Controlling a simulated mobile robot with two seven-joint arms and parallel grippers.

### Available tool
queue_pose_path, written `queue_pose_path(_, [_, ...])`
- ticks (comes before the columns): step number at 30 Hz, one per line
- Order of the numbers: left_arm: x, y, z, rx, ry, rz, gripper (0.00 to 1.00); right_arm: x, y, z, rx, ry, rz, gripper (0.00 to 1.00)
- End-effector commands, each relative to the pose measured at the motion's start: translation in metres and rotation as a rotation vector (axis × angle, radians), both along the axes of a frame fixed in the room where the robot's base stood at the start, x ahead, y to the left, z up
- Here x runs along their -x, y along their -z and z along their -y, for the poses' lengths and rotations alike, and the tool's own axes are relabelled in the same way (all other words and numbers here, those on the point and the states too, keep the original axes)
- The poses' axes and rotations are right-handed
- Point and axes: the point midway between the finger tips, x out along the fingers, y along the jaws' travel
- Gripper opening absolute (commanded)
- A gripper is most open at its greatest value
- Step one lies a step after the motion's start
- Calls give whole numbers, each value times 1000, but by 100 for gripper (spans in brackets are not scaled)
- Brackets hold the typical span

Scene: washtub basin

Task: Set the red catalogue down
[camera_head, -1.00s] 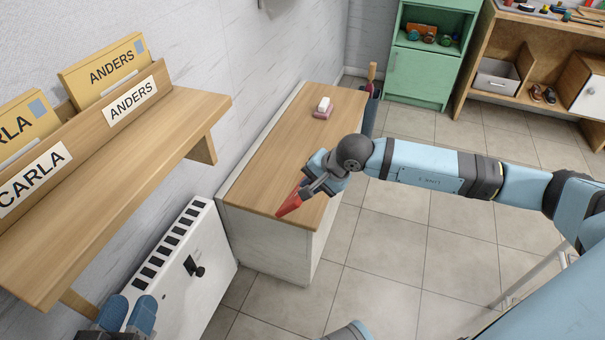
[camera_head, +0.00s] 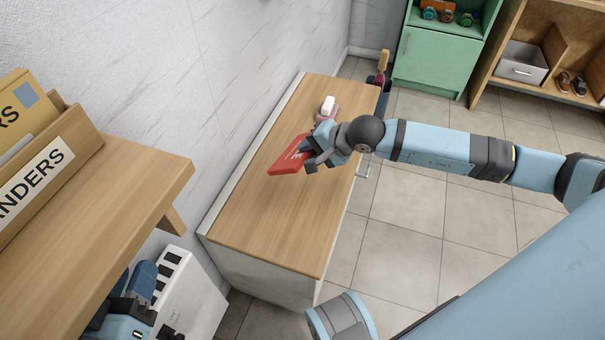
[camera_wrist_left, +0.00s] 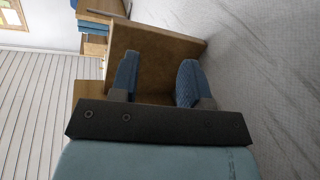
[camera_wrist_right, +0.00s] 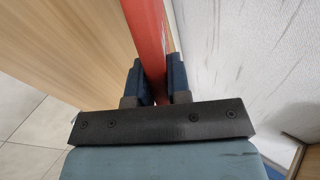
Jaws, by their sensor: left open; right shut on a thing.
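The red catalogue (camera_head: 291,156) is held in my right gripper (camera_head: 312,153), over the wooden top of the counter (camera_head: 270,215). In the head view its cover is tilted; whether its lower edge touches the wood I cannot tell. In the right wrist view the red catalogue (camera_wrist_right: 150,40) stands edge-on between the two blue fingers of the right gripper (camera_wrist_right: 161,80), which are shut on it. My left gripper (camera_wrist_left: 157,80) is open and empty, near the underside of a wooden shelf (camera_wrist_left: 165,50); in the head view it is at the lower left.
A pink block with a white top (camera_head: 328,106) sits on the counter's far end, near my right gripper. The near part of the counter top is bare. A green cabinet (camera_head: 440,60) stands at the back.

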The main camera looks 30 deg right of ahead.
Motion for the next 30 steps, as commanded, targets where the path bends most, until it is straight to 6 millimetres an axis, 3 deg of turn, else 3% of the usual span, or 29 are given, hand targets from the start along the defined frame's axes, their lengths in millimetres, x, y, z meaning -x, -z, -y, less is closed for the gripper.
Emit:
queue_pose_path(8, [0, 7, 0, -10, 5, -9, 43, 0, 10, 0, -5, -1, 6, 0])
queue_pose_path(12, [-1, 18, 0, -31, 15, -27, 43, 1, 29, 0, -4, -1, 6, 0])
queue_pose_path(24, [-18, 18, -11, -146, 5, 173, 43, 0, 87, 0, -5, 0, 8, 0])
queue_pose_path(30, [-25, 13, -15, -193, -3, 255, 43, 0, 99, 0, -4, -1, 7, 0])
